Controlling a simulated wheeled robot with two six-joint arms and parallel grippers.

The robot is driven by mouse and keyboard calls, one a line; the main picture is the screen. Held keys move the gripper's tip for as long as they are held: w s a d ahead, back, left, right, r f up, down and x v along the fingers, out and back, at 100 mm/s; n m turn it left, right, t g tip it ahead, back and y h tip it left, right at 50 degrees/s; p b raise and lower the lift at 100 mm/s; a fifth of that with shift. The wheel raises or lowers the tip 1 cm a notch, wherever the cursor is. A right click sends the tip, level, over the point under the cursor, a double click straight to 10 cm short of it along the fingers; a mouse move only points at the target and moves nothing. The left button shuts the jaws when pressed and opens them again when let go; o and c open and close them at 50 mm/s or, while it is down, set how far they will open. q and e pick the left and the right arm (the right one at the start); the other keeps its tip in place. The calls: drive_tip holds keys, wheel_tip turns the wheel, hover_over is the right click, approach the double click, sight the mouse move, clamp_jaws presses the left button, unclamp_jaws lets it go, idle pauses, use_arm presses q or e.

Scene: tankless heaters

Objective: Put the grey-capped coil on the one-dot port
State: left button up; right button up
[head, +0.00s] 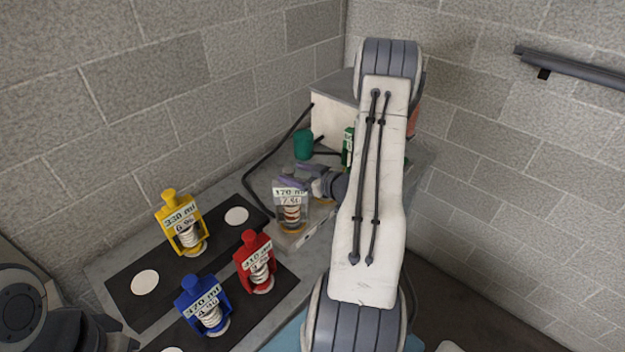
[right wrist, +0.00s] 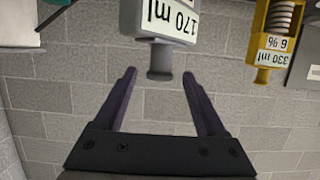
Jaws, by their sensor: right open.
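The grey-capped coil (head: 290,212) stands on a small grey block at the right end of the bench, its label reading 170 ml. In the right wrist view its grey body (right wrist: 165,18) hangs upside down in the picture, with the cap knob (right wrist: 160,73) pointing toward my gripper. My right gripper (head: 303,176) is at the coil's top; in the right wrist view its fingers (right wrist: 161,88) are open, either side of the knob and apart from it. I cannot make out a one-dot port. Only part of my left arm shows at lower left.
Yellow (head: 181,225), red (head: 256,262) and blue (head: 205,303) coils stand on black mats with bare white discs (head: 237,215). A pale heater box (head: 330,115), a green cup (head: 303,144) and black hoses are behind. Block walls close off the back; a rail (head: 575,68) is at right.

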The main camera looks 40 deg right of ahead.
drive_tip(key=b+v, duration=0.2)
drive_tip(key=v, duration=0.7)
drive_tip(key=shift+s, duration=0.15)
